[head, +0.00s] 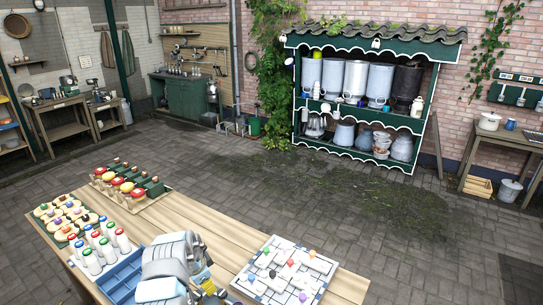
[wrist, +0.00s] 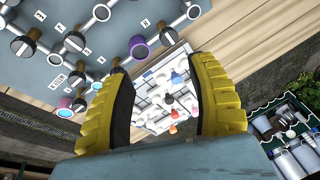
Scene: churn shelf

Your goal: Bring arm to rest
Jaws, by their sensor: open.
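My gripper (head: 208,283) is low over the front of the wooden table (head: 205,230), partly hidden behind my grey arm in the head view. In the wrist view its two yellow fingers with dark pads stand well apart, with nothing between them (wrist: 162,72). The gripper is open and empty. Beyond the fingertips lies a white board with small coloured pieces (wrist: 170,95). In the head view this white board (head: 262,283) is on the table, right of my gripper and apart from it.
A grey panel with knobs (wrist: 95,75) is close in the wrist view. A roofed green shelf with churns (head: 365,95) stands behind; open paving lies between.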

